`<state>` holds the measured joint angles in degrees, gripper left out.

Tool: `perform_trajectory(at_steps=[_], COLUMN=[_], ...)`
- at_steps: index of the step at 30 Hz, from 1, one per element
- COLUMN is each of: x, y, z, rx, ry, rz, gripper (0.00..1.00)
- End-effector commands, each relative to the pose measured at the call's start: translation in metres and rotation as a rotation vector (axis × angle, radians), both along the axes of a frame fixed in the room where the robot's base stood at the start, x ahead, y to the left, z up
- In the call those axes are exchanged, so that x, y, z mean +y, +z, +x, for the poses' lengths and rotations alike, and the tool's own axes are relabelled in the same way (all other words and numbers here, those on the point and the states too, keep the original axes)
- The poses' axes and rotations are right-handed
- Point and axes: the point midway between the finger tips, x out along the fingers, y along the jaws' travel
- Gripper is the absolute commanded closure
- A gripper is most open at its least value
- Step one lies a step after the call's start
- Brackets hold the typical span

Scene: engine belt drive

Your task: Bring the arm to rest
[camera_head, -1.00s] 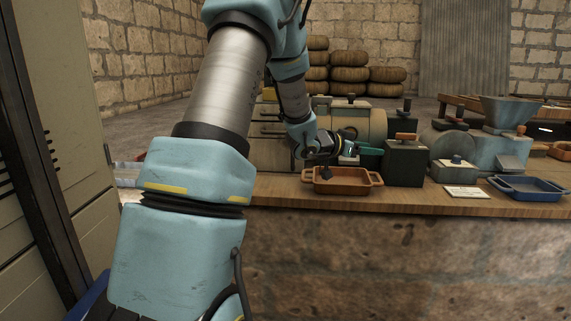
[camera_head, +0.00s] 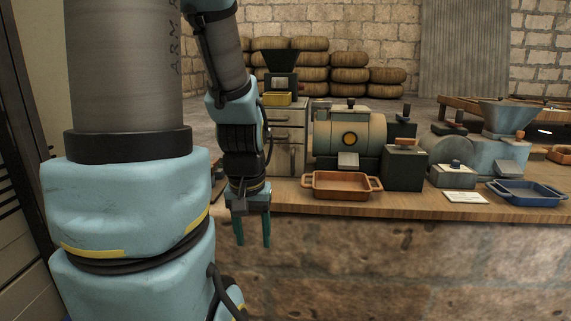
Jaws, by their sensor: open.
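My arm (camera_head: 130,215) fills the left of the head view, its column upright and its forearm hanging down beside it. My gripper (camera_head: 254,240) points straight down at the front edge of the workbench, left of the orange-brown tray. Its two green fingers are apart with nothing between them. It touches no object that I can see.
An orange tray (camera_head: 340,193) stands on the workbench (camera_head: 420,207), with a cream engine housing (camera_head: 349,136) behind it. Right of these are a dark green box (camera_head: 405,168), a small switch box (camera_head: 453,174), a blue tray (camera_head: 530,192) and a blue-grey hopper machine (camera_head: 505,125). Stone wall lies below the bench edge.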

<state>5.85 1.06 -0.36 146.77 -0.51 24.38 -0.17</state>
Motion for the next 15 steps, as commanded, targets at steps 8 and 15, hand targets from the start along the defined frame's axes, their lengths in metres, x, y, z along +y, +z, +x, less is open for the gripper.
perform_trajectory(at_steps=[8,15], x=[0.0,0.0], y=[0.077,0.127], z=[0.001,0.001], rx=[-0.002,-0.002], ry=[-0.001,-0.002], rz=[0.001,0.001], gripper=[0.45,0.45])
